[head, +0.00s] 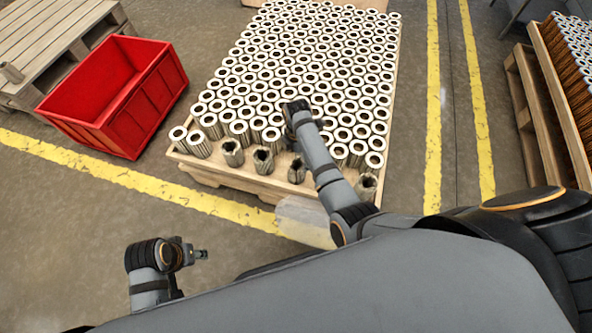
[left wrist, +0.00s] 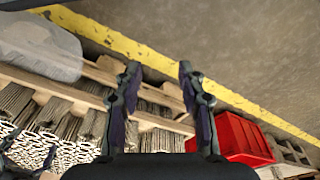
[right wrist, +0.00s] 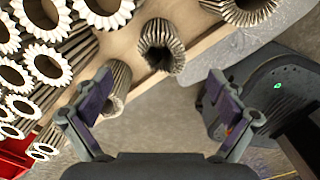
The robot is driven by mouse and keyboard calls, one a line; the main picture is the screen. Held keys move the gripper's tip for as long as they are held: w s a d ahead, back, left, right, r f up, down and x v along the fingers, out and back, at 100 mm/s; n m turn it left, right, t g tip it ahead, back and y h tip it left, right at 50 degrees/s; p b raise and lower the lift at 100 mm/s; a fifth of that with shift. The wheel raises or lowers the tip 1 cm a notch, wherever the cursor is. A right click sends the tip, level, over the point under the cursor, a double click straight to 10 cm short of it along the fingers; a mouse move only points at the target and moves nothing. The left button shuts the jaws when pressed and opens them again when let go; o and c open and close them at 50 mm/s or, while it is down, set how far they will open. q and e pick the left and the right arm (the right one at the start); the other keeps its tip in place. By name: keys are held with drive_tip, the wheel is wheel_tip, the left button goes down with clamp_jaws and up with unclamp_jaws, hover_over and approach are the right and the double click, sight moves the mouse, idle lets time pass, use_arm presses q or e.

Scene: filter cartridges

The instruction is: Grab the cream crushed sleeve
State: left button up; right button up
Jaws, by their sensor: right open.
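Several crushed sleeves with dark, dented mouths stand along the front edge of the pallet, among them one (head: 232,152), one (head: 263,161), one (head: 297,171) and one farther right (head: 367,187). All look pale grey-cream, and I cannot tell them apart by colour. In the right wrist view, one crushed sleeve (right wrist: 160,45) stands beyond the jaws and another (right wrist: 117,92) is beside the left finger. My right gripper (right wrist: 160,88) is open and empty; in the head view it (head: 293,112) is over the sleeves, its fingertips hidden. My left gripper (left wrist: 158,75) is open and empty, apart from the pallet.
Round intact sleeves (head: 320,50) fill the wooden pallet (head: 240,181) closely. Another loaded pallet (head: 540,110) is at the right. The floor between the yellow lines (head: 433,110) is clear.

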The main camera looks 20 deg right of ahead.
sight(296, 163)
wheel_tip(296, 163, down, 5)
drive_tip(key=b, duration=0.2)
drive_tip(key=shift+w+b, duration=0.1)
drive_tip(key=shift+b, duration=0.2)
drive_tip(key=shift+f, duration=0.15)
wheel_tip(296, 163, down, 5)
drive_tip(key=b, duration=0.3)
drive_tip(key=shift+a, duration=0.1)
drive_tip(key=shift+f+b, duration=0.1)
drive_tip(key=shift+b, duration=0.2)
use_arm(q)
wheel_tip(296, 163, down, 7)
drive_tip(key=w+d+t+h, duration=0.1)
drive_tip(key=d+t, duration=0.1)
drive_tip(key=t, duration=0.1)
drive_tip(key=shift+w+d+r+t, duration=0.2)
drive_tip(key=shift+w+t, duration=0.1)
drive_tip(key=shift+w, duration=0.05)
use_arm(e)
drive_tip(key=c, duration=1.2)
